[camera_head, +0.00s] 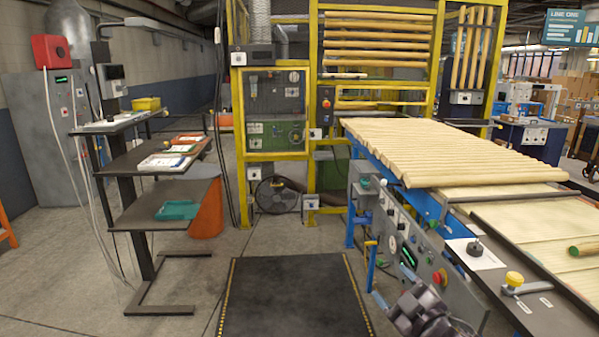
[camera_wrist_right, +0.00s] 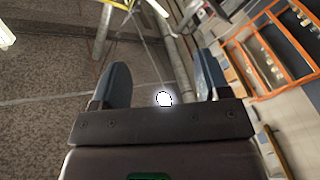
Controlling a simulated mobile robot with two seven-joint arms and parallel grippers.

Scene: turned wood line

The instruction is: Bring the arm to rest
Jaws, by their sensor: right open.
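My right arm shows at the bottom of the head view as a dark, jointed part in front of the machine's control panel (camera_head: 412,235). In the right wrist view my right gripper (camera_wrist_right: 161,78) has its two blue-grey fingers wide apart, with nothing held between them. A bright white spot shows low between the fingers; I cannot tell what it is. Floor and pipes show beyond the fingertips. My left gripper is not in the head view.
The machine table with wooden rods (camera_head: 450,150) stands at the right. A dark floor mat (camera_head: 295,297) lies in front of me. A tiered shelf stand (camera_head: 160,205) is at the left. Orange shelving (camera_wrist_right: 262,92) shows in the wrist view. Open floor lies between stand and mat.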

